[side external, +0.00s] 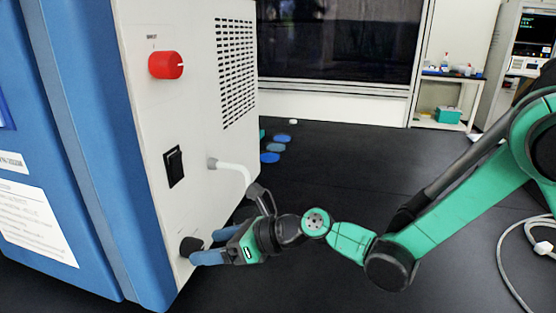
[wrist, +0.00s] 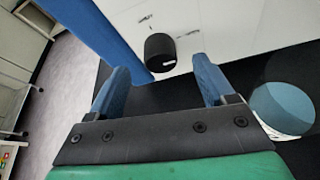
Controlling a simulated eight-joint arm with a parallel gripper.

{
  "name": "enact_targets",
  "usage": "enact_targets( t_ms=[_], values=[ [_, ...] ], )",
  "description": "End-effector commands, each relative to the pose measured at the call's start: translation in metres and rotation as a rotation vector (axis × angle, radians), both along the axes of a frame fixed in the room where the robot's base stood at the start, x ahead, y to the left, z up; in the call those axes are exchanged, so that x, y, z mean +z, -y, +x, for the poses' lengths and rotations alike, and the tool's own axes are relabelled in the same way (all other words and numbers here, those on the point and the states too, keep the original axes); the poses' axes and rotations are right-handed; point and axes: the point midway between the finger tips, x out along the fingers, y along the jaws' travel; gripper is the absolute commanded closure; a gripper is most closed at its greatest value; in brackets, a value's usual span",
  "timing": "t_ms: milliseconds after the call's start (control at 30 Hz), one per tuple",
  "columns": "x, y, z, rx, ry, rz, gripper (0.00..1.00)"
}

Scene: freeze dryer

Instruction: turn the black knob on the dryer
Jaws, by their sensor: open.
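The black knob (side external: 190,246) is low on the white side panel of the blue and white dryer (side external: 140,120). My gripper (side external: 209,245) is open and empty at the panel's lower edge. In the side view one finger reaches right up to the knob and seems to overlap it; contact cannot be told. In the wrist view my gripper (wrist: 160,78) shows a wide gap between its fingers.
A red knob (side external: 166,65), a black switch (side external: 174,167) and a vent grille (side external: 237,70) are higher on the panel. A white pipe (side external: 230,166) sticks out above my gripper. Blue discs (side external: 270,157) lie on the dark floor behind. A white cable (side external: 515,270) lies at right.

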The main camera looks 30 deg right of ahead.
Motion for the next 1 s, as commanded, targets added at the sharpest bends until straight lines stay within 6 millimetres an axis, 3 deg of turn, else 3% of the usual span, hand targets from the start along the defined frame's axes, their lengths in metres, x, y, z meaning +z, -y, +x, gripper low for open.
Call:
enact_targets(
  t_ms=[200,500,567,767,800,1000],
  values=[
    [-0.008,-0.015,0.013,0.001,0.001,-0.002,0.24],
    [-0.009,-0.017,0.015,0.0,0.002,-0.003,0.24],
    [-0.009,-0.017,0.015,0.0,0.002,-0.003,0.39],
    [-0.009,-0.017,0.015,0.001,0.002,-0.003,0.96],
    [-0.009,-0.017,0.015,0.001,0.002,-0.003,1.0],
    [-0.009,-0.017,0.015,0.001,0.01,-0.011,1.0]
  ],
)
